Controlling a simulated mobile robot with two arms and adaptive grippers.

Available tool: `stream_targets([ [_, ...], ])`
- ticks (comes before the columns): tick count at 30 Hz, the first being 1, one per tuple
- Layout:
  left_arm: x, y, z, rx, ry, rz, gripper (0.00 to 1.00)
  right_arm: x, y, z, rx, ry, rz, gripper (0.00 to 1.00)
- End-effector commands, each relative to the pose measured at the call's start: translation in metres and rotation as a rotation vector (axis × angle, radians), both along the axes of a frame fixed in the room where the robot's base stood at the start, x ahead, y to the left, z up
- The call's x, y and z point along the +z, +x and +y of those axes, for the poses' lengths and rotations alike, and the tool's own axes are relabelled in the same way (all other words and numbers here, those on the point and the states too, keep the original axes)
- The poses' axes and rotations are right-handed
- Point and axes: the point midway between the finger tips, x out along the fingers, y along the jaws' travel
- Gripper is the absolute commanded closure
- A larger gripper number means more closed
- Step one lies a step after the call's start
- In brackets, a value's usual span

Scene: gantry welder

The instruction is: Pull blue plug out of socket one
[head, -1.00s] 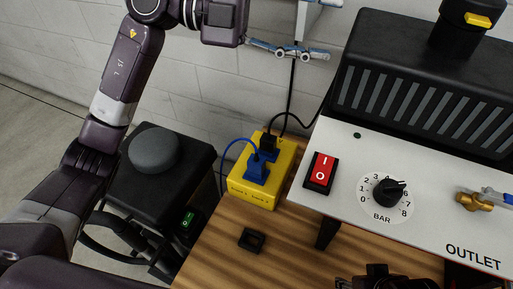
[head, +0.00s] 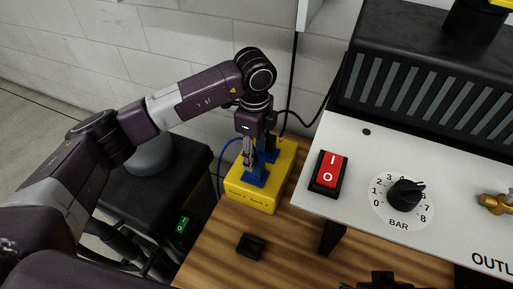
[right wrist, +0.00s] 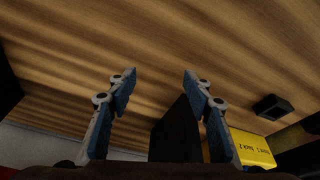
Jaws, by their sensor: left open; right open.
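The yellow socket box (head: 250,197) stands on the wooden bench, and its front edge also shows in the right wrist view (right wrist: 252,148). The blue plug (head: 254,179) sits in the front socket, partly covered by my left gripper (head: 256,162). That gripper points down from above, fingers open, close around or beside the plug; I cannot tell whether they touch it. The black plug behind is mostly hidden by the gripper. My right gripper (right wrist: 160,78) is open and empty over the bench in the right wrist view; only a dark part of it shows at the head view's bottom edge.
The white panel (head: 360,205) with a red switch (head: 329,171) and black dial (head: 405,194) stands right of the box. A small black block (head: 251,246) lies in front. A black unit with a green switch (head: 183,225) is at left. Cables run behind the box.

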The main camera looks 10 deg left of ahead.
Motion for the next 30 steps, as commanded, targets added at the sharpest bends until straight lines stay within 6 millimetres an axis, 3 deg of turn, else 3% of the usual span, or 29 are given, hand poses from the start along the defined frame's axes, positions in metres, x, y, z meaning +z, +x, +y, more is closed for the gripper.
stream_targets([
  [1,-0.012,-0.001,0.0,0.0,0.001,0.004,0.54,-0.004,0.001,0.0,0.0,0.0,-0.003,0.54],
  [6,-0.033,-0.001,0.0,-0.001,-0.001,0.003,0.54,0.004,0.032,0.009,0.01,0.025,-0.123,0.54],
  [13,-0.052,0.0,-0.001,-0.003,-0.003,0.001,0.54,0.014,0.06,0.017,0.019,0.049,-0.238,0.54],
  [25,-0.058,0.0,-0.001,-0.004,-0.004,0.001,0.54,0.019,0.068,0.02,0.022,0.056,-0.275,0.54],
  [30,-0.058,0.0,-0.001,-0.004,-0.004,0.001,0.7,0.019,0.068,0.02,0.022,0.056,-0.275,0.54],
])
